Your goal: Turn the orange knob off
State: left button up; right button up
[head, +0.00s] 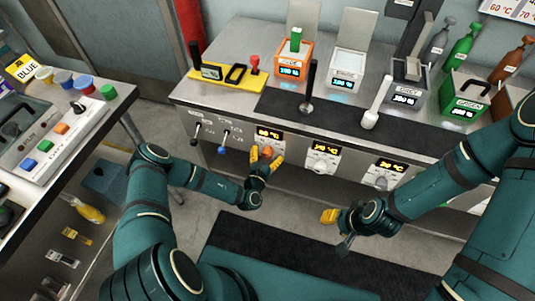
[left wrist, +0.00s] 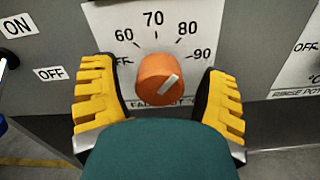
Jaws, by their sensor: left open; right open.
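The orange knob (head: 267,151) is on the front panel of the bench, below a lit display. The dial (left wrist: 153,22) reads 60, 70, 80, 90, with a partly hidden "FF" label at the left. My left gripper (head: 266,158) is open, its yellow fingers on either side of the knob with gaps to it; the wrist view shows both fingers (left wrist: 158,105). My right gripper (head: 329,216) is open and empty, in front of the bench.
Two more panels with displays (head: 323,148) (head: 390,167) sit to the right of the knob. Levers with ON/OFF labels (head: 221,150) are to its left. Another table (head: 118,93) stands at the left.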

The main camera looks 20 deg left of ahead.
pick_arm(q)
jog(key=shift+w, duration=0.15)
jog(key=c, duration=1.2)
